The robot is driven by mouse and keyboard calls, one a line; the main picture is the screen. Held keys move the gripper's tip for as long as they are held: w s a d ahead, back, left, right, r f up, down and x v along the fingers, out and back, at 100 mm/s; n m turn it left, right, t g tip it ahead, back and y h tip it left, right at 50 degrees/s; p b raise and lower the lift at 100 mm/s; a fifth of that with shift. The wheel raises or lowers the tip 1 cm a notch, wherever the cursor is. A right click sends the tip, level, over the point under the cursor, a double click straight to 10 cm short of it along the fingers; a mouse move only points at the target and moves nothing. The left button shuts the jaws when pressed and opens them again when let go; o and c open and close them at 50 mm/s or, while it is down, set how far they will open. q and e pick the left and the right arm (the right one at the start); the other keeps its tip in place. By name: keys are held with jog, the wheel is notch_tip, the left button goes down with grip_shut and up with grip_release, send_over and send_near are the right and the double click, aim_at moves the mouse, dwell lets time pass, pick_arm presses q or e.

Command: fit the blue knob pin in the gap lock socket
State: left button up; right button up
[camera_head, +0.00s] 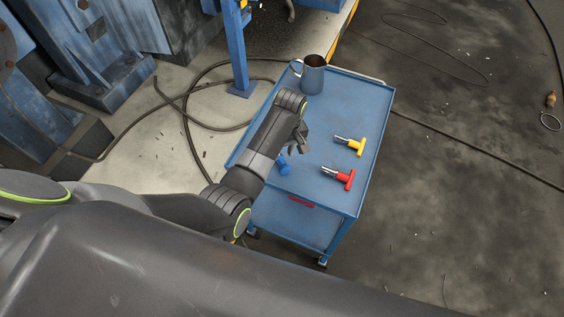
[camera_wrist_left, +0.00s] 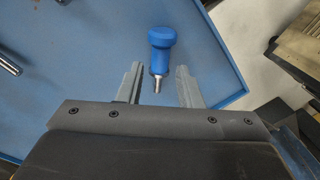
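The blue knob pin (camera_wrist_left: 161,48) lies on the blue cart top, seen in the left wrist view just ahead of my left gripper (camera_wrist_left: 157,85). Its knob points away from me and its metal tip sits between the two fingers. The fingers are apart and do not touch it. In the head view the blue knob pin (camera_head: 284,165) shows beside my left gripper (camera_head: 296,147), close to the cart's left edge. I cannot make out the gap lock socket in these frames. My right gripper does not show.
On the cart (camera_head: 345,95) lie a yellow T-handled pin (camera_head: 354,146) and a red T-handled pin (camera_head: 343,179), right of my left gripper. A grey mug (camera_head: 312,76) stands at the far end. The cart has a raised rim. Cables lie on the floor.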

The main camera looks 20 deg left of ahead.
aim_at(281, 160)
pick_arm(q)
jog(key=shift+a+f+p, duration=0.15)
jog(key=shift+f+p, duration=0.05)
jog(key=shift+f, duration=1)
jog(key=shift+a+f+p, duration=0.1)
jog(key=shift+f+p, duration=0.05)
jog(key=shift+f, duration=1.05)
grip_shut()
jog(key=shift+r, duration=0.15)
